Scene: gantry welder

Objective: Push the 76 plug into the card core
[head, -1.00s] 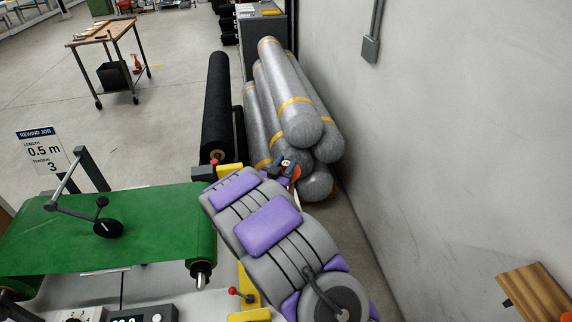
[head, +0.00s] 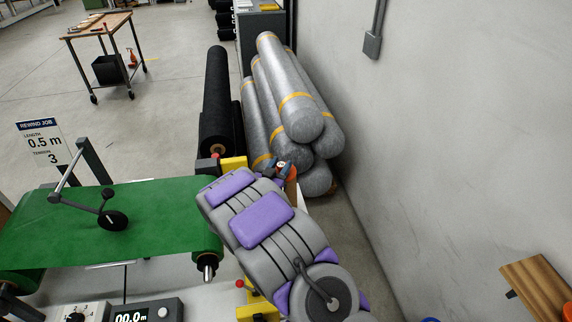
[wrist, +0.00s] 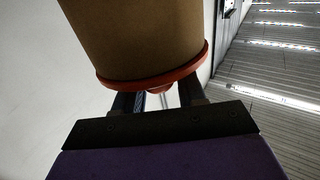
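In the wrist view, a brown card core (wrist: 135,35) fills the upper middle, with a red plug flange (wrist: 155,80) at its lower end. The flange appears to touch the core's edge all round the visible side. A small red knob shows below it. My gripper (wrist: 160,100) has its two dark fingers apart, one on each side of the knob. The flange hides their tips, so whether they grip the plug is unclear. In the head view, an orange-red part of the plug (head: 291,173) shows beyond my arm, which hides most of the gripper.
Grey wrapped rolls (head: 296,115) are stacked against the wall (head: 450,130) just beyond my arm. A black roll (head: 215,95) lies left of them. A rewind machine with a green sheet (head: 60,225) and crank stands at left. A wooden cart (head: 100,27) stands farther back.

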